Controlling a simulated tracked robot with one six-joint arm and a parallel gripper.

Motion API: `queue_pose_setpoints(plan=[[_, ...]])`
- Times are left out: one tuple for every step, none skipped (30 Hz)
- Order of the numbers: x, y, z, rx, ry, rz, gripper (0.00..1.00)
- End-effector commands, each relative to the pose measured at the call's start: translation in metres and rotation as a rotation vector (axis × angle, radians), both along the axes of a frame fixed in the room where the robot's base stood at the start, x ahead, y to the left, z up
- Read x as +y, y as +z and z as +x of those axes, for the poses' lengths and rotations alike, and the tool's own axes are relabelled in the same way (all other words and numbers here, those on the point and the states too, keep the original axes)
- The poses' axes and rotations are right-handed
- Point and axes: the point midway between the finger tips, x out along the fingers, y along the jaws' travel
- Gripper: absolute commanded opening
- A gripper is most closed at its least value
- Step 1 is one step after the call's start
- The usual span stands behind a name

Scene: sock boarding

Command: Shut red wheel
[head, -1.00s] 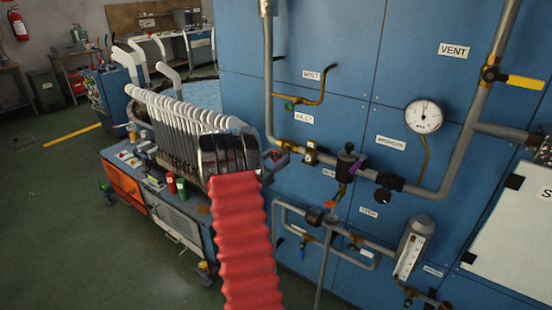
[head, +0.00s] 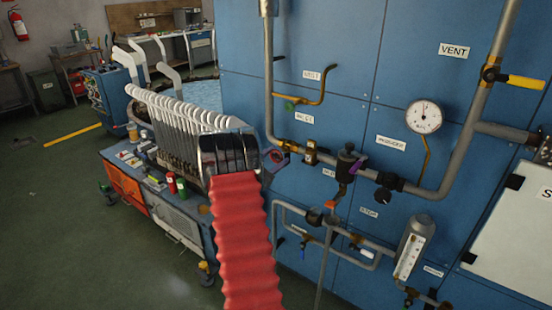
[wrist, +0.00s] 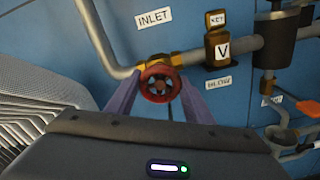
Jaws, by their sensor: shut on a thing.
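The red wheel (wrist: 160,84) is a small round handwheel with a dark spoked centre, on a brass valve (wrist: 158,62) in the pipe under the INLET label. In the wrist view my gripper (wrist: 161,88) has one purple-grey finger on each side of it, shut on its rim. In the head view, the wheel (head: 273,155) shows as a small dark red shape at the end of my arm, mostly hidden by my gripper (head: 270,160). How far the wheel is turned cannot be told.
Further right are a dark round valve body (head: 349,160), a pressure gauge (head: 424,117) and an orange lever (wrist: 302,106).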

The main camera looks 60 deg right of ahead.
Motion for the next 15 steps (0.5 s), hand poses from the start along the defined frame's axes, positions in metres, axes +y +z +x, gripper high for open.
queue_pose_setpoints(plan=[[0.0002,-0.0039,-0.0003,0.002,0.001,0.008,0.25],[0.0002,-0.0038,-0.0002,0.002,0.001,0.008,0.25],[0.0001,-0.0036,-0.0001,0.002,0.002,0.007,0.49],[0.0,-0.0036,0.0,0.002,0.002,0.007,0.51],[0.0,-0.0033,0.0,0.002,0.001,0.006,0.53],[0.0,-0.0026,0.0,0.002,0.001,0.005,0.56],[0.0,-0.0022,0.0001,0.001,0.002,0.004,0.58],[-0.0001,-0.0018,0.0002,0.001,0.002,0.004,0.6],[-0.0001,-0.0013,0.0002,0.002,0.001,0.003,0.63],[-0.0001,-0.0011,0.0002,0.002,0.001,0.003,0.65],[-0.0001,-0.0009,0.0002,0.002,0.002,0.002,0.66],[-0.0002,-0.0005,0.0003,0.001,0.002,0.002,0.66],[-0.0003,-0.0003,0.0003,0.001,0.001,0.001,0.66],[-0.0003,-0.0002,0.0004,0.001,0.001,0.001,0.66],[-0.0003,0.0001,0.0004,0.001,0.001,0.001,0.66]])
